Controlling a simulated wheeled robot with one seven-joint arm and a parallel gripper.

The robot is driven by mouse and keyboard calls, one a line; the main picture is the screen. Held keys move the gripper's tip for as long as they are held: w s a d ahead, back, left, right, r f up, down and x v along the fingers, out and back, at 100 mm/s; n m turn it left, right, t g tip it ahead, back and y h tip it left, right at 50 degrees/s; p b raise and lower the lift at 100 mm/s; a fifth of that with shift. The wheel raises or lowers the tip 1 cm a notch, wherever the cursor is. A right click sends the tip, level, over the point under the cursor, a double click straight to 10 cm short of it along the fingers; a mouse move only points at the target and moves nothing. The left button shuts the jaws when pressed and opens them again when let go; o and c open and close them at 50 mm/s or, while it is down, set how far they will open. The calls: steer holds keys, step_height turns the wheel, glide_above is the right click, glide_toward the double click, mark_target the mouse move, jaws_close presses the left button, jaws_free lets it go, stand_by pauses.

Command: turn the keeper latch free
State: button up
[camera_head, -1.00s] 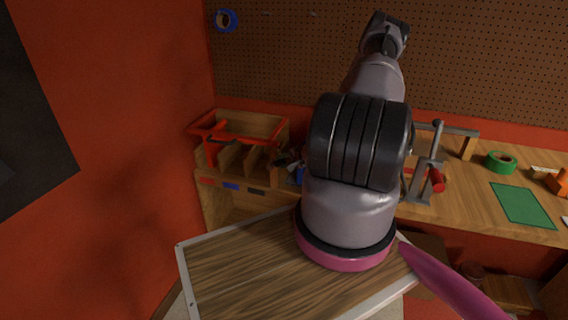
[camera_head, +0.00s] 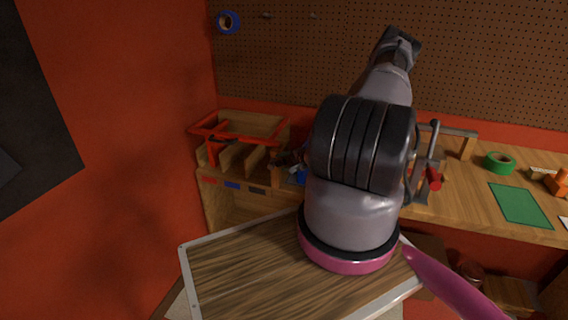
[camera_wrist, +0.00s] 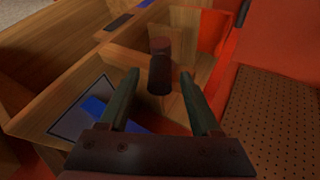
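My gripper (camera_wrist: 159,75) shows in the wrist view with its two fingers spread apart and nothing seen held between them. A dark upright cylinder with a reddish top (camera_wrist: 160,68) stands just beyond the fingertips, in line with the gap; I cannot tell if they touch it. A blue part (camera_wrist: 95,106) lies on a dark-edged panel in a wooden compartment at left, partly behind the left finger. I cannot make out the keeper latch for certain in either view. In the head view my arm covers the middle of the bench.
A wooden divided rack (camera_head: 245,122) with a red frame (camera_head: 211,128) stands at the bench's left end. At right are a metal clamp with a red handle (camera_head: 433,179), green tape (camera_head: 499,163) and a green mat (camera_head: 520,205). A pegboard (camera_head: 470,60) rises behind.

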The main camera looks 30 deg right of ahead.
steer(key=shift+s+d, duration=0.1)
steer(key=v, duration=1)
steer(key=shift+s+r, duration=0.25)
